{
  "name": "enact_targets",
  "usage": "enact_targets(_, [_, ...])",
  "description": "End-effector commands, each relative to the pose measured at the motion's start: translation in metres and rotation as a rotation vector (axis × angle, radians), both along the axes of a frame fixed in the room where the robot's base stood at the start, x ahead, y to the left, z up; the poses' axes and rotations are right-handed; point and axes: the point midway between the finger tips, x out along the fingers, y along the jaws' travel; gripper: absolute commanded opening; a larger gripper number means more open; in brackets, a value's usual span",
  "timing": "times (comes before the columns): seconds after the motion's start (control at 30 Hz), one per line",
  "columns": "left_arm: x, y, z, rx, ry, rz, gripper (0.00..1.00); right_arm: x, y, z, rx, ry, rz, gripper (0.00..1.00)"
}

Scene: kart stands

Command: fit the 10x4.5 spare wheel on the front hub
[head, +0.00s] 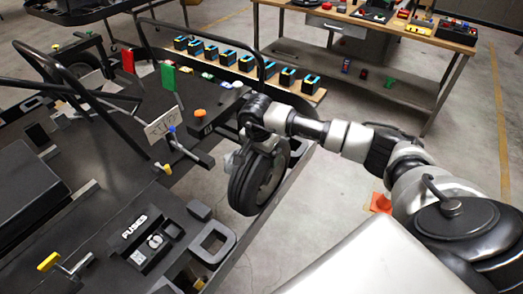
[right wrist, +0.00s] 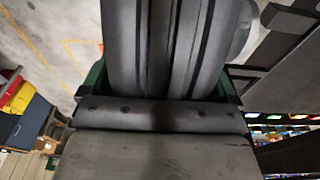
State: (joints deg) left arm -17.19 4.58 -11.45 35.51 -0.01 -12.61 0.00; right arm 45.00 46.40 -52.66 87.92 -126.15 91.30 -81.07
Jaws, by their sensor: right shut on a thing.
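A black grooved wheel (head: 250,182) hangs upright at the right side of the dark kart stand (head: 120,95). My right gripper (head: 257,140) is shut on the top of its tyre, and the arm reaches in from the right. In the right wrist view the tyre (right wrist: 180,45) fills the top middle, between the fingers of my gripper (right wrist: 165,85). A light grey part (head: 231,160) shows just left of the wheel. I cannot tell if it is the front hub, or if the wheel sits on it. The size marking is not readable. My left gripper is not in view.
A black FUSES panel (head: 147,238) and a yellow-handled lever (head: 65,263) are at the front left. Black bent bars (head: 262,45) rise from the stand. Several blue-black boxes line a wooden plank (head: 310,95). A workbench (head: 455,35) stands behind. An orange cone (head: 380,203) is on the floor.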

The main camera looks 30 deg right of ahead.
Motion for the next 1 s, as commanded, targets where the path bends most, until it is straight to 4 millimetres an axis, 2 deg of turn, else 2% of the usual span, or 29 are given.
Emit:
enact_targets(0.5, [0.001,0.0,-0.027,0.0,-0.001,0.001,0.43,0.032,0.013,-0.001,0.003,-0.008,-0.001,0.17])
enact_targets(1.0, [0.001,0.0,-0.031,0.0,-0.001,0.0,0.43,0.039,0.016,0.001,0.001,-0.006,0.0,0.17])
